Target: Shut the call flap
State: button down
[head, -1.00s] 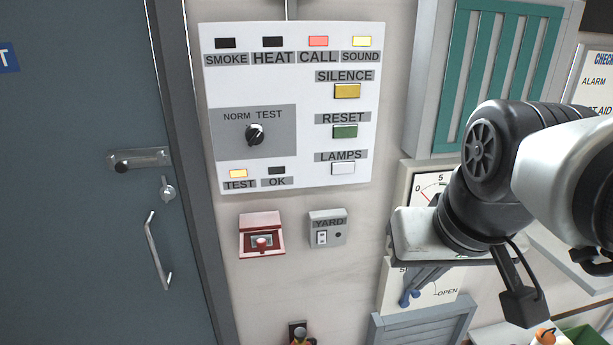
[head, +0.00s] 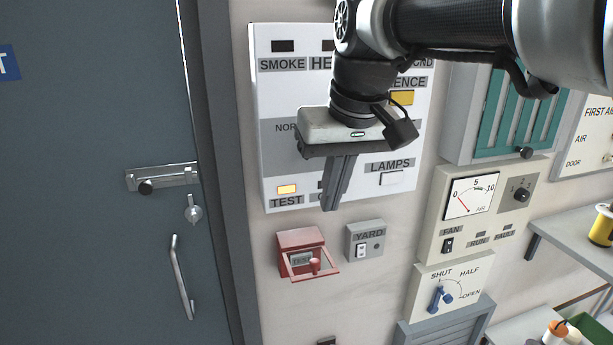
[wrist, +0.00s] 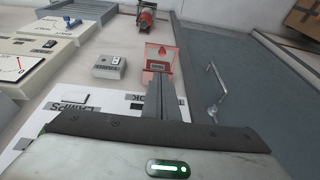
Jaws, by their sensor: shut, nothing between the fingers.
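The red call box (head: 302,244) is on the wall below the large white panel. Its clear, red-framed flap (head: 330,276) stands out from the box's front at the lower edge, open, with a small red knob in front of the label. The call box (wrist: 158,68) also shows in the wrist view, just beyond my fingertips, with the flap tilted away from it. My gripper (head: 328,208) is shut and empty, pointing down in front of the white panel, above the call box. It appears apart from the flap.
A grey YARD switch box (head: 365,241) sits just right of the call box. The blue-grey door (head: 90,200) with a bolt and pull handle (head: 181,277) is to the left. A gauge unit (head: 480,205) and a blue-handled dial (head: 440,298) are further right.

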aim_at(316, 260)
jog(key=x, duration=0.9)
jog(key=s+x, duration=0.1)
jog(key=x, duration=0.3)
jog(key=shift+w+f, duration=0.1)
jog(key=shift+f, duration=0.35)
